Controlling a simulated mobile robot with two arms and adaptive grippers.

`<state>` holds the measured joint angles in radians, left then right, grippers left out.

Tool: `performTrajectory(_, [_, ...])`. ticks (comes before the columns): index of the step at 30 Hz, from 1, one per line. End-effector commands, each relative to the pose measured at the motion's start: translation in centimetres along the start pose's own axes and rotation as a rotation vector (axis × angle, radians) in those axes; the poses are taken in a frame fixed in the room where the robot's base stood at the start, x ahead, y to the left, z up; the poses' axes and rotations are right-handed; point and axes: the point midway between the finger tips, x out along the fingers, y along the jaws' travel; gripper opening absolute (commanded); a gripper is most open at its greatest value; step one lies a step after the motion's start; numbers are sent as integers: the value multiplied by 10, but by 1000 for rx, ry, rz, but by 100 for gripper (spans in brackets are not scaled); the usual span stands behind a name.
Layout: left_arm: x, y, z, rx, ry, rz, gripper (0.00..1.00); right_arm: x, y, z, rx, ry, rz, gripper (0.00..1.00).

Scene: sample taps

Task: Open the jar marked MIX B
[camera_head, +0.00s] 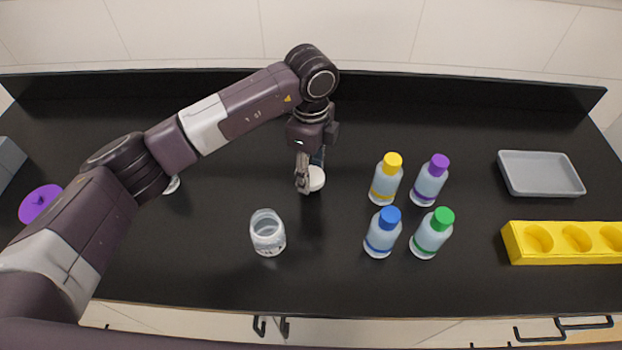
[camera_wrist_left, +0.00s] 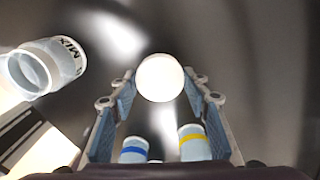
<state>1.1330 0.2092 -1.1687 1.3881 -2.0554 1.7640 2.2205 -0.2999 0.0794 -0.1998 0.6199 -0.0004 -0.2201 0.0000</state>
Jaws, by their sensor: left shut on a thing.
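A clear jar (camera_head: 267,235) stands upright with its mouth open at the front centre of the counter. In the left wrist view this jar (camera_wrist_left: 52,66) shows "MIX" on its label; I cannot read the letter after it. My left gripper (camera_head: 309,181) is shut on a round white lid (camera_head: 317,179), behind and to the right of the jar, apart from it. The lid (camera_wrist_left: 160,78) sits between the fingertips in the left wrist view. I cannot tell how high the lid is above the counter. My right gripper is not in view.
Several bottles stand right of centre, including a blue-capped one (camera_head: 383,232) and a yellow-capped one (camera_head: 386,180). A grey tray (camera_head: 540,190) and a yellow rack (camera_head: 560,258) lie at the right. A purple knobbed disc (camera_head: 40,204) is at the left. My arm partly hides another clear object (camera_head: 173,184).

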Motion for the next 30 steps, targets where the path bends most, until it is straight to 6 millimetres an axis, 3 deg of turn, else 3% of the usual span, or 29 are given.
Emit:
performTrajectory(9, [39, 1, 0, 0, 0, 4, 14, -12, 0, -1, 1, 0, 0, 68])
performTrajectory(20, [46, 0, 0, 1, -1, 1, 14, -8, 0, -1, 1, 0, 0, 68])
performTrajectory(21, [46, 0, 0, 1, -1, 0, 44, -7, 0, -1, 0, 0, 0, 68])
performTrajectory(26, [45, 0, 0, 0, -1, 1, 60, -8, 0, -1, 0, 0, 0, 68])
performTrajectory(30, [45, 0, 0, 0, -1, 1, 60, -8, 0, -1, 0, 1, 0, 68])
